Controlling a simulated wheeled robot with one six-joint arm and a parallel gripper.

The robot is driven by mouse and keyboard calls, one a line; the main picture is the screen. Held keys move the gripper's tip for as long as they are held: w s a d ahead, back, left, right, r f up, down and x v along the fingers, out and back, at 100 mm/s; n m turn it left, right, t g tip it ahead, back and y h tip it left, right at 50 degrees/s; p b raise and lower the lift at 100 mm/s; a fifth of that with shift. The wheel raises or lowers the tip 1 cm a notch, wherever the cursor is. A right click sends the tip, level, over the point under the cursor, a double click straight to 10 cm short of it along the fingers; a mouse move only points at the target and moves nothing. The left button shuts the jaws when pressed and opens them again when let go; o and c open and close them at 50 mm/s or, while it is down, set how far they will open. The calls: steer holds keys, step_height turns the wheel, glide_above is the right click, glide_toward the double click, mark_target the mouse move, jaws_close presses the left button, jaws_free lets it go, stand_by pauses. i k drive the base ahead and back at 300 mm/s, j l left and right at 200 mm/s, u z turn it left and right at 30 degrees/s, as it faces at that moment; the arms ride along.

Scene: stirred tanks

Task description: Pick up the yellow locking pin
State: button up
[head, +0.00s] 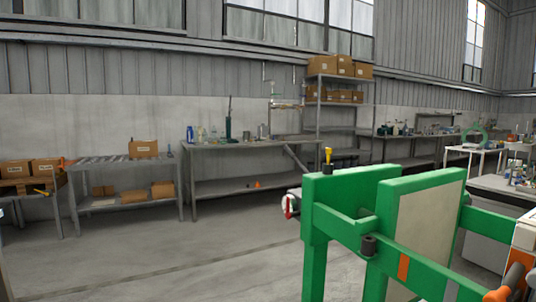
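A small yellow piece with a dark lower part, which looks like the yellow locking pin (328,155), stands upright on the top edge of a green frame (345,190), right of the middle of the view. It is small in the picture, and its lower end is hidden in or behind the frame's top. I cannot see my gripper in this view, so nothing shows between its fingers.
A red-and-white round part (290,206) sits at the frame's left side. A long grey bench (240,187) and a lower rack (120,203) with boxes line the back wall. Bare floor (200,260) lies left of the frame. Orange-and-white equipment (525,235) crowds the right edge.

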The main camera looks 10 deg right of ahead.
mark_target(328, 150)
steer(key=i+j, duration=0.1)
steer(key=i, duration=0.3)
steer(key=i+z, duration=0.1)
steer(key=i, duration=0.3)
steer(key=i+z, duration=0.3)
steer(key=z, duration=0.15)
steer(key=i+j+z, duration=0.25)
steer(key=z, duration=0.2)
steer(key=i+j+z, duration=0.3)
steer(key=z, duration=0.15)
steer(key=i+j+z, duration=0.2)
steer(key=j+z, duration=0.25)
steer(key=l, duration=0.1)
